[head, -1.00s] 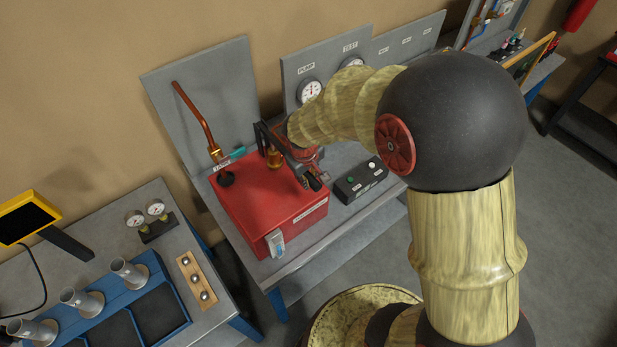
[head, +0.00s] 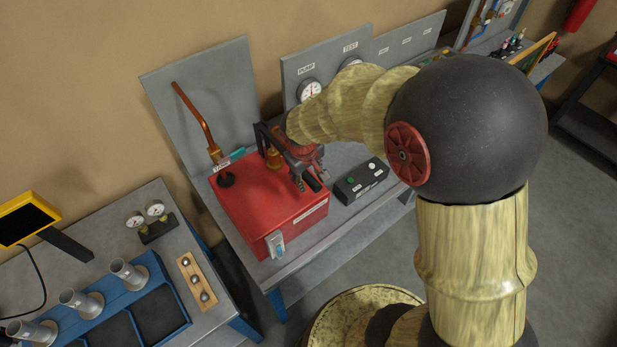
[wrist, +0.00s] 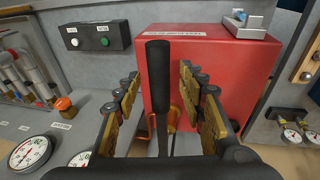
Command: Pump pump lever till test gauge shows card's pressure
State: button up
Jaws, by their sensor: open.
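The red pump box (head: 255,215) stands on the grey bench; it also fills the middle of the wrist view (wrist: 215,65). The black-gripped pump lever (wrist: 158,75) stands between the two fingers of my gripper (wrist: 158,88) in the wrist view. My gripper is open, with a gap visible on both sides of the lever. In the head view my gripper (head: 287,158) is over the right part of the pump box. The pump gauge (head: 311,91) shows on the back panel. The test gauge (head: 350,63) is mostly hidden by my arm. I cannot make out a card's pressure value.
A black button box (head: 361,181) sits right of the pump. A copper-coloured pipe (head: 195,115) rises at the pump's back left. An orange knob (wrist: 64,104) shows in the wrist view. A bench with blue fixtures (head: 130,310) stands at the left.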

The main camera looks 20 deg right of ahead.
jog(key=v, duration=1)
dwell(1.2)
jog(key=s+d+f+m+t+b, duration=0.1)
jog(key=s+f+m+b, duration=0.1)
jog(key=s+f+b, duration=0.3)
jog(key=s+f+m+t+y+b, duration=0.1)
jog(key=s+f+b, duration=0.5)
jog(key=s+b, duration=0.7)
jog(key=shift+s+d+m+t+y+b, duration=0.35)
jog(key=shift+t+b, duration=0.25)
jog(key=shift+b, duration=2.25)
